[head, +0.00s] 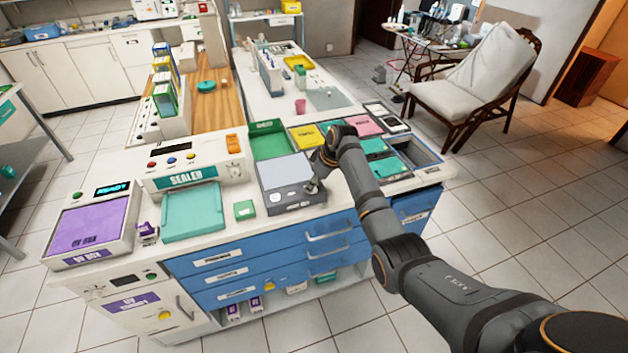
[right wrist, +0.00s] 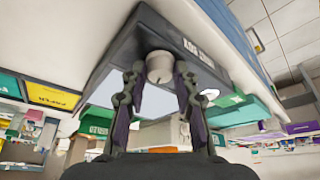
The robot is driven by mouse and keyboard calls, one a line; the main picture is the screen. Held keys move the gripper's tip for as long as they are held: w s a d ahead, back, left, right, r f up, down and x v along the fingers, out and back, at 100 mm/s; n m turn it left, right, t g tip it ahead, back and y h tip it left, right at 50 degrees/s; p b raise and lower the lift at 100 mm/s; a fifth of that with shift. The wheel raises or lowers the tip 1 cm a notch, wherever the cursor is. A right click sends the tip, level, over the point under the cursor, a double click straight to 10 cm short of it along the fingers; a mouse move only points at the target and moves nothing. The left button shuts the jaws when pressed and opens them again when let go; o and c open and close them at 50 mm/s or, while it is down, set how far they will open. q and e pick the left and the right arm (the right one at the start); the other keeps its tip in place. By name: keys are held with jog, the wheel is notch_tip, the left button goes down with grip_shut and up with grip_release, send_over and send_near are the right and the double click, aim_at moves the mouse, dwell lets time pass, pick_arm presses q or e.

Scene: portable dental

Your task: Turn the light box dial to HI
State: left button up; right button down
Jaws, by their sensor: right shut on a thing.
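The light box (head: 285,171) is a grey box with a pale panel on top and small controls along its front, on the white counter near its front edge. In the right wrist view its dark front (right wrist: 211,62) bears upside-down lettering. The dial (right wrist: 160,65) is a pale round knob on that front. My right gripper (right wrist: 159,76) has one finger on each side of the dial and is shut on it. In the head view, my right gripper (head: 315,187) is at the box's front right corner and hides the dial. The dial's setting cannot be read. My left gripper is not in view.
A green tray (head: 268,146) stands behind the box, and a small green block (head: 244,209) lies to its left. The teal-fronted sealer (head: 194,179) and purple-topped UV box (head: 92,226) stand further left. Coloured bins (head: 365,125) lie behind my right arm. Blue drawers (head: 270,262) are below.

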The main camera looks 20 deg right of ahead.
jog(key=m+p, duration=0.1)
jog(key=p, duration=0.1)
jog(key=m+h+p, duration=0.1)
jog(key=m+p, duration=0.3)
jog(key=shift+s+a+r+t+h, duration=0.1)
jog(key=shift+a+r+t+h, duration=0.1)
jog(key=shift+r+t+h, duration=0.15)
jog(key=m+p, duration=0.1)
jog(key=m+h+p, duration=0.1)
jog(key=shift+f+m, duration=0.25)
jog(key=shift+m, duration=0.15)
jog(key=shift+a+f+m+h+p, duration=0.1)
jog(key=shift+m+h+p, duration=0.4)
jog(key=shift+m, duration=0.9)
jog(key=shift+h, duration=0.25)
jog(key=c, duration=1)
grip_release()
jog(key=v, duration=1.2)
jog(key=shift+s+f, duration=0.1)
